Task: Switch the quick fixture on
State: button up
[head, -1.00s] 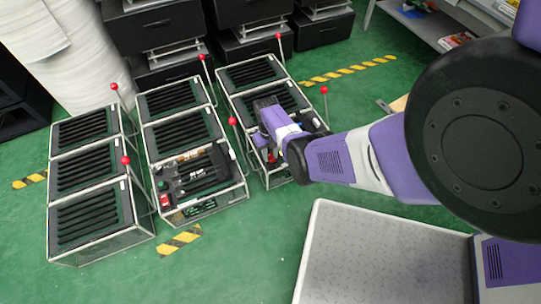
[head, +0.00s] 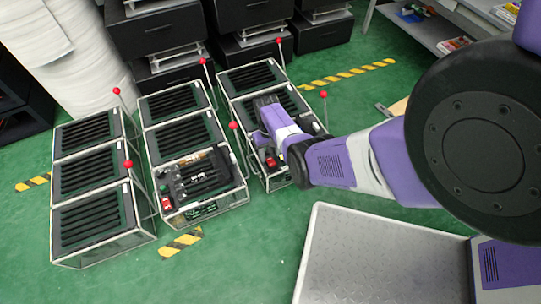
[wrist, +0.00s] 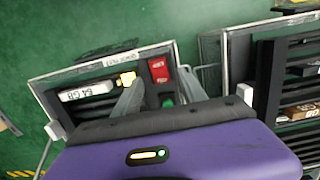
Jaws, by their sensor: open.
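Several caged fixtures with slatted tops and red-ball levers stand in three rows in the head view. I cannot tell for sure which is the quick fixture. My gripper (wrist: 160,92) is open and empty, over the front fixture of the right row (wrist: 84,72). That fixture has an open top with a white 64 GB stick (wrist: 86,91), a yellow piece (wrist: 127,79), a red block (wrist: 158,72) and a green piece (wrist: 167,100). Its small edge label (wrist: 122,59) is unreadable. In the head view, my arm partly hides it. An upright lever (head: 323,96) stands at the right row's right side.
The middle row's front fixture (head: 245,186) also has an open top with parts inside. The left row (head: 55,225) has slatted tops. Black cabinets (head: 155,30) and a white roll stand behind. A shelf is at top right. Green floor (head: 240,265) is clear in front.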

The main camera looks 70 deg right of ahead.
aim_at(270, 160)
jog(key=shift+w+d+r+p, duration=0.1)
jog(key=shift+r+p, duration=0.35)
jog(key=shift+r, duration=0.7)
jog(key=shift+w+d+r+p, duration=0.1)
jog(key=shift+r+p, duration=0.3)
jog(key=shift+r, duration=0.75)
